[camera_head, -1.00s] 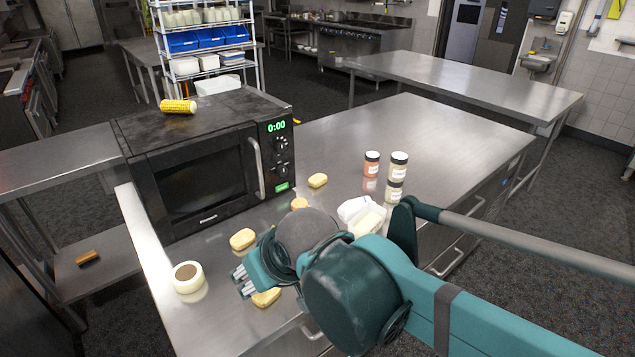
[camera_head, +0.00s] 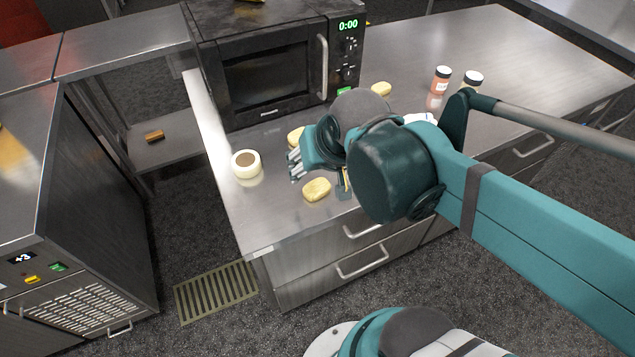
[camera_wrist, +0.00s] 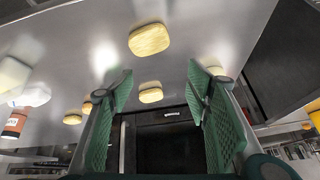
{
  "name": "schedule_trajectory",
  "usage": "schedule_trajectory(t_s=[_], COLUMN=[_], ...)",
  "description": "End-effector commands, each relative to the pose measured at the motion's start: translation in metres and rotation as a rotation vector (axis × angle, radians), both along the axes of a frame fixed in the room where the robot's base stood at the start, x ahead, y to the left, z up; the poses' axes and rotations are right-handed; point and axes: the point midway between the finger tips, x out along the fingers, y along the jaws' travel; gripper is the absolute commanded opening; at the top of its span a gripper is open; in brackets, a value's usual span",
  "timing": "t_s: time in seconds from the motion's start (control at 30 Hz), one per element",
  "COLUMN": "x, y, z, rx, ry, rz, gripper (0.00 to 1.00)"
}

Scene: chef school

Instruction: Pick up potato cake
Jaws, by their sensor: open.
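Several yellow, rounded pieces that look like potato cakes lie on the steel counter. One potato cake (camera_head: 317,189) is near the counter's front edge, just below my gripper (camera_head: 296,165) in the head view. Another (camera_head: 296,137) is partly hidden behind my gripper, and a third (camera_head: 381,88) lies farther back by the microwave. In the wrist view, my gripper (camera_wrist: 160,72) is open and empty with its green pads apart. One piece (camera_wrist: 149,39) is beyond the fingertips and another (camera_wrist: 151,93) shows between the fingers. Which piece matches which across views is unclear.
A black microwave (camera_head: 270,75) stands at the back of the counter (camera_head: 262,220). A cream round item with a brown centre (camera_head: 246,163) sits left of my gripper. Jars (camera_head: 441,79) stand at the right, and a white item is partly hidden behind my arm.

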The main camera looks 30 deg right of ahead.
Motion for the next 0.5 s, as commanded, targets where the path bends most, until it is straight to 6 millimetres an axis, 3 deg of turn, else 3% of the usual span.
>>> schedule_trajectory(t_s=[0.5], x=[0.015], y=[-0.005], z=[0.005], rx=[0.17], ry=[0.181], rz=[-0.369], gripper=[0.49])
